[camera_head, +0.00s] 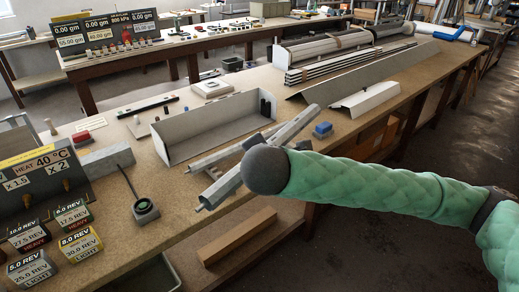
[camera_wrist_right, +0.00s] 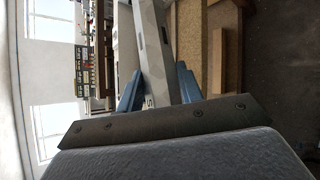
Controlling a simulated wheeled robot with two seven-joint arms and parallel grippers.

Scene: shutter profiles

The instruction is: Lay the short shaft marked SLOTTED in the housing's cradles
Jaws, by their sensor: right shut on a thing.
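My right gripper (camera_head: 262,160) hangs over the table's front edge in the head view, its fingers mostly hidden by the wrist. In the right wrist view its blue fingers (camera_wrist_right: 158,90) are shut on a grey angular shaft (camera_wrist_right: 165,72). A partly hidden mark that looks like an S shows on it; the full word is not readable. In the head view this shaft seems to be the tilted bar (camera_head: 220,190) under the gripper. Another grey bar (camera_head: 210,159) lies behind it. The long open grey housing (camera_head: 190,146) stands behind, with dark upright pieces (camera_head: 265,105) at its right end. My left gripper is not in view.
A blue block (camera_head: 323,130) sits right of the bars. Angled grey profiles (camera_head: 365,100) lie farther right. A black round-headed tool (camera_head: 145,209) and labelled blocks (camera_head: 80,243) stand at left. Some bench is bare in front of the housing.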

